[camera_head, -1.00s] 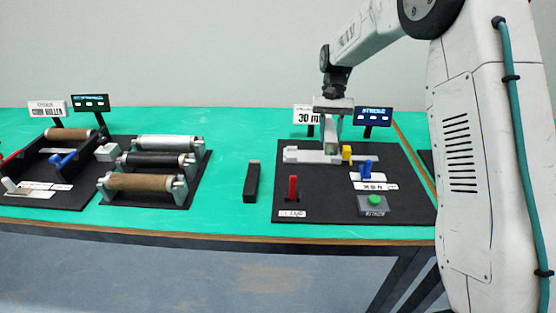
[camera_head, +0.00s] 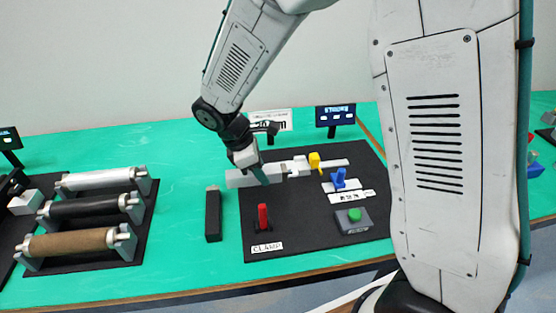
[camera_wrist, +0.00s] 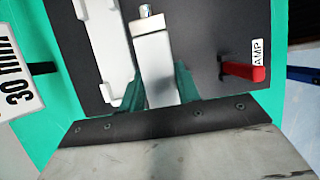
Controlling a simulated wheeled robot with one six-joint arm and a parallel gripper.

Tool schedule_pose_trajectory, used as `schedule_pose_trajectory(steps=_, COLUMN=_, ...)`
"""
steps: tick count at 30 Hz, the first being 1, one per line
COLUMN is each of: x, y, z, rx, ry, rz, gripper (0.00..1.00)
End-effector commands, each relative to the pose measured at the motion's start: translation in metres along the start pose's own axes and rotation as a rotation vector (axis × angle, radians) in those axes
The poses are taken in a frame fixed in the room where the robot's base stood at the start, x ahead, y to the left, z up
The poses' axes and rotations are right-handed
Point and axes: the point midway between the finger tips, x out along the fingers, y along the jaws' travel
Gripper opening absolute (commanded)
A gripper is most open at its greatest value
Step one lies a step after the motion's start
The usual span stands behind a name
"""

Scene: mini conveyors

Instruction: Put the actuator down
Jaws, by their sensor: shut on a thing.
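The actuator, a pale grey block (camera_head: 238,179) with a short metallic rod end (camera_wrist: 145,11), is between my gripper's teal fingers. My gripper (camera_head: 258,174) is shut on it at the left end of the black board (camera_head: 290,222). In the wrist view the actuator's body (camera_wrist: 153,58) stands between the fingertips (camera_wrist: 161,92). It lies alongside the white rail (camera_wrist: 105,42), with dark board showing beyond it. Whether its underside touches the board cannot be told.
A yellow piece (camera_head: 315,161), blue lever (camera_head: 339,179), red clamp lever (camera_head: 263,217) and green button (camera_head: 354,215) stand on the board.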

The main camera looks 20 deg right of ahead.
Motion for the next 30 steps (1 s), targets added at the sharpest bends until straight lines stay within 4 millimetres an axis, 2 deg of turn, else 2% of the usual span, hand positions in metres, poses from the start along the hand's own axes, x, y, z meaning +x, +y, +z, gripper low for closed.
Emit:
schedule_pose_trajectory(steps=1, x=0.005, y=0.012, z=0.007, rx=0.006, ry=-0.001, rz=-0.002, gripper=0.00)
schedule_pose_trajectory(steps=6, x=0.018, y=0.047, z=0.029, rx=0.007, ry=0.000, rz=-0.001, gripper=0.00)
schedule_pose_trajectory(steps=12, x=0.027, y=0.071, z=0.044, rx=0.005, ry=0.001, rz=-0.001, gripper=0.00)
schedule_pose_trajectory(steps=19, x=0.033, y=0.085, z=0.055, rx=0.009, ry=0.000, rz=-0.003, gripper=0.00)
schedule_pose_trajectory(steps=24, x=0.059, y=0.084, z=0.043, rx=0.003, ry=-0.002, rz=-0.005, gripper=0.00)
schedule_pose_trajectory(steps=30, x=0.066, y=0.084, z=0.040, rx=0.006, ry=0.000, rz=-0.003, gripper=0.00)
